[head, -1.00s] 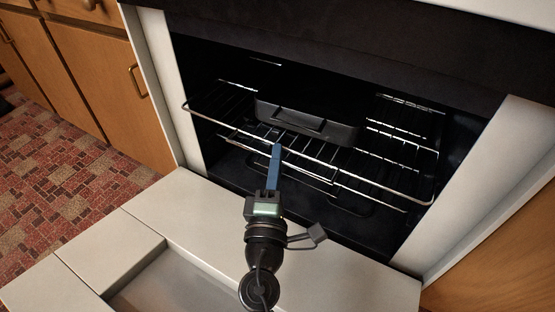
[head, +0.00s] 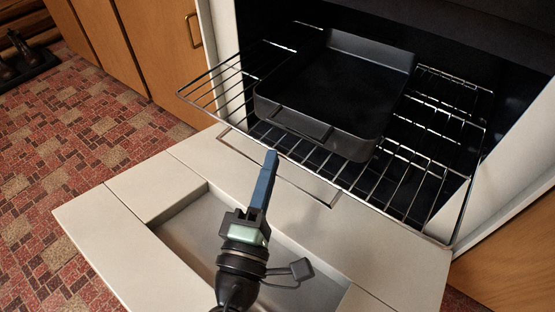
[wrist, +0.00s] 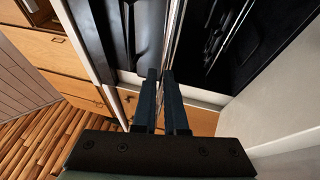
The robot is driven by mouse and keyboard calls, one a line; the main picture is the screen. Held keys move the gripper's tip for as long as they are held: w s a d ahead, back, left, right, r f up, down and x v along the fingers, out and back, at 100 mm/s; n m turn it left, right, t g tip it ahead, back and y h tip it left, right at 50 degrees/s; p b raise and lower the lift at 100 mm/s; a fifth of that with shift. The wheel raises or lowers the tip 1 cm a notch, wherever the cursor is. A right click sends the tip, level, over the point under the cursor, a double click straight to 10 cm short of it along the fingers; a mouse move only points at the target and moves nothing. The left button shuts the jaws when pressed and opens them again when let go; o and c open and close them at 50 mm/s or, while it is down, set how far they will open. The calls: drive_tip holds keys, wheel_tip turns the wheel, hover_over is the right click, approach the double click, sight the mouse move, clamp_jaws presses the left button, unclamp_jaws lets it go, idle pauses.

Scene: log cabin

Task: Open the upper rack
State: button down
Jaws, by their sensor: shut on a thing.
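The upper rack (head: 398,216) is a silver wire shelf sticking well out of the oven, over the lowered oven door. My gripper (head: 270,157) is shut on the rack's front bar, left of its middle. In the wrist view my two dark blue fingers (wrist: 166,76) are close together with thin rack wires running up from them. The exact contact on the bar is partly hidden by the fingers. A black roasting pan (head: 340,90) sits on the rack behind my gripper.
The lowered cream oven door (head: 385,262) lies below the rack, with a recessed panel. Wooden cabinets (head: 160,45) stand at the left, and a wooden panel (head: 515,235) is at the right. Red patterned floor (head: 85,150) is open at the left.

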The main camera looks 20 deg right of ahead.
idle(0.3)
drive_tip(key=c, duration=1)
unclamp_jaws()
drive_tip(key=shift+o, duration=0.2)
drive_tip(key=shift+s+a, duration=0.1)
drive_tip(key=p+v, duration=0.1)
drive_tip(key=v, duration=1.1)
drive_tip(key=shift+s+a+f, duration=0.2)
drive_tip(key=shift+s, duration=0.1)
